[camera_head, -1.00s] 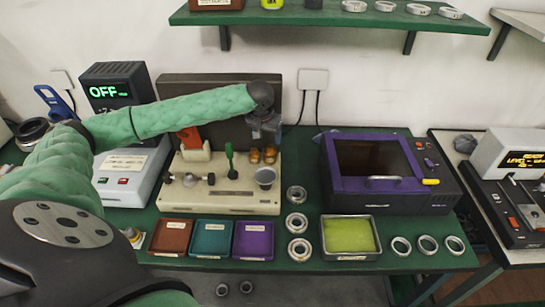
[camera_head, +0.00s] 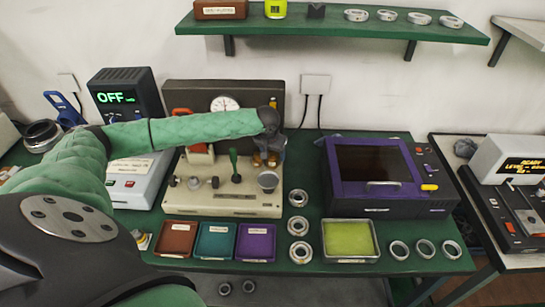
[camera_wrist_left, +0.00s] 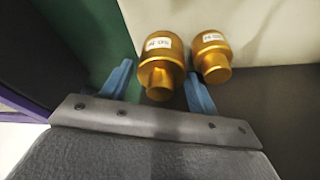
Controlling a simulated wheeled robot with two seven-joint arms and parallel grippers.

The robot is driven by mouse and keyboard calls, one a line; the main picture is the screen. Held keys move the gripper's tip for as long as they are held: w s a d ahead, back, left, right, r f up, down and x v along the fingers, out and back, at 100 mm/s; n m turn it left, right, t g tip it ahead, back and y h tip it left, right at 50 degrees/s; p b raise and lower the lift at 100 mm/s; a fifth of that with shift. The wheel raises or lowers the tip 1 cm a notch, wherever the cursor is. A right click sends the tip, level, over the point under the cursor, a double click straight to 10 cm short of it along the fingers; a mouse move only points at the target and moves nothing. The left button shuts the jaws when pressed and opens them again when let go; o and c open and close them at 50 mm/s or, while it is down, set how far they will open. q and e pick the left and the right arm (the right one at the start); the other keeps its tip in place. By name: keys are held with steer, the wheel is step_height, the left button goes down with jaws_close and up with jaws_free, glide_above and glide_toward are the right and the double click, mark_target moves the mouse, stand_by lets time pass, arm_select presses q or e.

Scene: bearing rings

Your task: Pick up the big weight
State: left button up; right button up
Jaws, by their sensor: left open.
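Two gold weights stand side by side on the beige machine. In the left wrist view the big weight (camera_wrist_left: 160,62) has a white label and a narrower knob, and the small weight (camera_wrist_left: 212,56) is just right of it. My left gripper (camera_wrist_left: 160,76) is open, with one blue finger on each side of the big weight. The right finger lies between the two weights; I cannot tell whether either finger touches. In the head view the left gripper (camera_head: 271,146) is over the weights and partly covers the big weight (camera_head: 273,160). My right gripper is out of view.
A purple-framed oven (camera_head: 375,175) stands to the right. Small trays (camera_head: 255,243), a green-filled tray (camera_head: 350,240) and metal rings (camera_head: 299,226) line the front edge.

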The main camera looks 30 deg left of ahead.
arm_select(q)
steer(key=shift+f, duration=0.2)
jaws_close()
steer(key=shift+w+r, duration=0.1)
